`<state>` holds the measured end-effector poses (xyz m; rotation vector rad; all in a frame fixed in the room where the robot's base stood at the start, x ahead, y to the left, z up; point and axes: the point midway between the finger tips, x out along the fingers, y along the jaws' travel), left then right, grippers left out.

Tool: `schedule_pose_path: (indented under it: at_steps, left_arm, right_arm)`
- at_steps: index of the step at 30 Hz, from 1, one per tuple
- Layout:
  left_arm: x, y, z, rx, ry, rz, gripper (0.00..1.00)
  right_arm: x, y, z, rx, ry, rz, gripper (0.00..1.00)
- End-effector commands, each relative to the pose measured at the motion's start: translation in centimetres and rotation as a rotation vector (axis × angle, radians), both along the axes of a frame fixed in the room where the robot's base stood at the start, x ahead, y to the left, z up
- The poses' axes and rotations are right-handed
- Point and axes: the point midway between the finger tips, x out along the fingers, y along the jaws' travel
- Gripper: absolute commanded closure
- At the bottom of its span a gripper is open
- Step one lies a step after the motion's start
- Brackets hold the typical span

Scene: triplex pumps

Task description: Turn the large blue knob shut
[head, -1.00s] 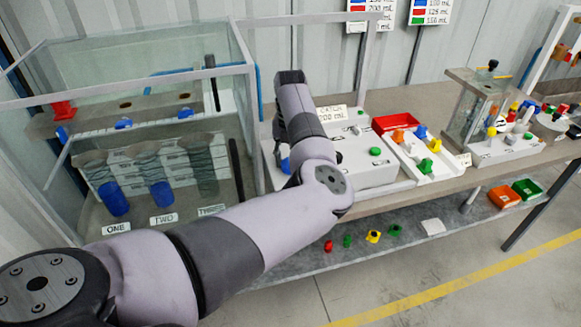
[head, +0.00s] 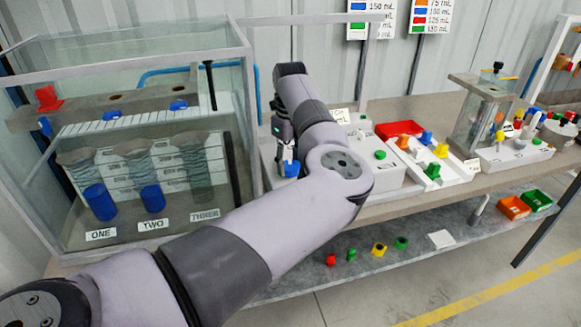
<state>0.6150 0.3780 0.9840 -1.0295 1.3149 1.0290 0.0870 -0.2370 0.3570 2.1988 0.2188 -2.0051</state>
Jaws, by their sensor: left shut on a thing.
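The large blue knob (head: 291,170) sits at the left end of a white box (head: 378,178) on the bench, just right of the glass tank. My left gripper (head: 287,158) reaches down over it from above and is shut on it. The arm crosses in front, hiding much of the box and part of the gripper. How far the knob is turned cannot be told. My right gripper is not in view.
The glass tank (head: 240,130) stands close on the left, with blue cylinders (head: 100,202) inside. Right of the box are a red tray (head: 400,128), coloured knobs (head: 433,171) and a clear chamber (head: 480,110). Loose coloured parts (head: 379,249) lie on the lower shelf.

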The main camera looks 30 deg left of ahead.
Motion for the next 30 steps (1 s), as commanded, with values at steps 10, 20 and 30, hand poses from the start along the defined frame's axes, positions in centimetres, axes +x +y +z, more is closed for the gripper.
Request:
schedule_pose_path:
  at_steps: [10,20,30]
  left_arm:
    - [0.05,0.05,0.05,0.003,-0.003,0.178,0.84]
    - [0.06,0.06,0.11,0.003,-0.002,0.226,0.84]
    - [0.05,0.05,0.13,0.002,-0.002,0.227,0.55]
  right_arm:
    - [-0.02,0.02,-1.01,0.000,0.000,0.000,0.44]
    - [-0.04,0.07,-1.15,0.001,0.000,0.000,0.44]
    - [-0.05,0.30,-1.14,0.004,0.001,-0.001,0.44]
